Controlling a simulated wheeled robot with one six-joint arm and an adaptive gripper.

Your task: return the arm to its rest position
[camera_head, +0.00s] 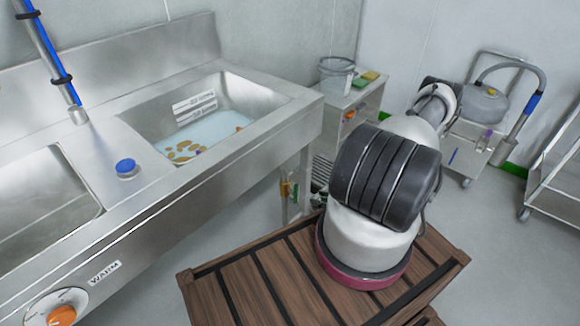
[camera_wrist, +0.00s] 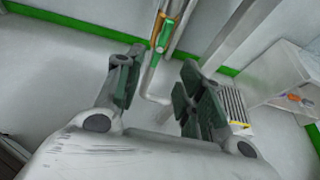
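My arm (camera_head: 390,175) stands folded in the middle of the head view, its dark ribbed joint toward the camera. My gripper (camera_wrist: 158,72) shows in the wrist view with its two dark-green-padded fingers well apart and nothing between them. In the head view I cannot make the gripper out clearly behind the arm. Beyond the fingers in the wrist view are a grey pipe and a green and orange fitting (camera_wrist: 163,32), apart from the gripper.
A steel sink (camera_head: 255,135) with water and brownish pieces in it runs along the left. A blue knob (camera_head: 126,167) sits on its deck. A slatted wooden platform (camera_head: 225,296) lies below my arm. A bucket (camera_head: 336,76) and a steel cart (camera_head: 556,165) stand farther back.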

